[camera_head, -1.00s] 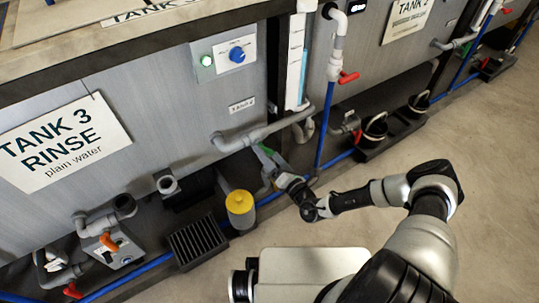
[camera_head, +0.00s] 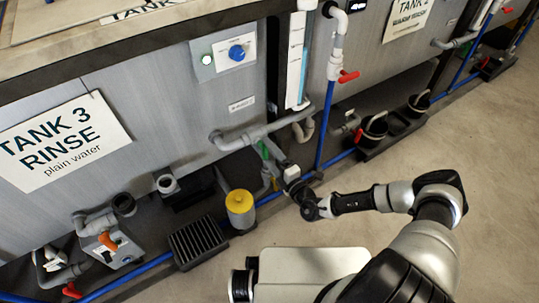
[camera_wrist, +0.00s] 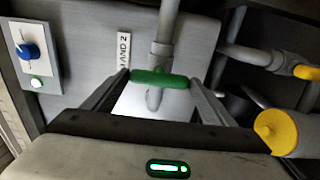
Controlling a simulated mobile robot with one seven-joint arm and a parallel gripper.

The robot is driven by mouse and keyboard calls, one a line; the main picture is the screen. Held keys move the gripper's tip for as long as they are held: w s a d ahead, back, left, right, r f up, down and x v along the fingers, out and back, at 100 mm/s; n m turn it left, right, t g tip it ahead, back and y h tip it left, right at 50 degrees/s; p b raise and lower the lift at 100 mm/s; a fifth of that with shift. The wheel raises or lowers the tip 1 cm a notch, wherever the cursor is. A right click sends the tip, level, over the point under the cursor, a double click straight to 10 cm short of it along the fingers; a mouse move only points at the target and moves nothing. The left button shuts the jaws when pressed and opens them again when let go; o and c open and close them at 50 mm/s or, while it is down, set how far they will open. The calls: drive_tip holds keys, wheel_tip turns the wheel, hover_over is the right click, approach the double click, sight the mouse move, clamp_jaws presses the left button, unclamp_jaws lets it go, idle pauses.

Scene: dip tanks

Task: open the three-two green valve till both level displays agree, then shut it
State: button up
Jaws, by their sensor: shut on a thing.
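The green valve handle (camera_head: 264,149) sits on the grey pipe low at the front of tank 3, near the corner towards tank 2. In the wrist view the green handle (camera_wrist: 160,78) lies crosswise between my two fingers, with the grey pipe behind it. My gripper (camera_head: 270,158) is shut on the handle. It also shows in the wrist view (camera_wrist: 160,84). A small label (camera_wrist: 124,50) beside the pipe partly reads "AND 2". A lit display (camera_head: 357,5) is cut off at the top edge and unreadable; no second digital display is clear.
A clear level tube (camera_head: 296,65) stands between the tanks. A red-handled valve (camera_head: 348,76) is to its right. A yellow-topped cylinder (camera_head: 240,208) and a dark grate (camera_head: 198,242) are left of my gripper. Open floor lies right.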

drive_tip(key=shift+s, duration=0.1)
idle(0.4)
drive_tip(key=o, duration=1)
drive_tip(key=shift+o, duration=0.2)
drive_tip(key=p+v, duration=0.3)
drive_tip(key=v, duration=1.4)
drive_tip(key=shift+s+d, duration=0.1)
drive_tip(key=shift+d, duration=0.05)
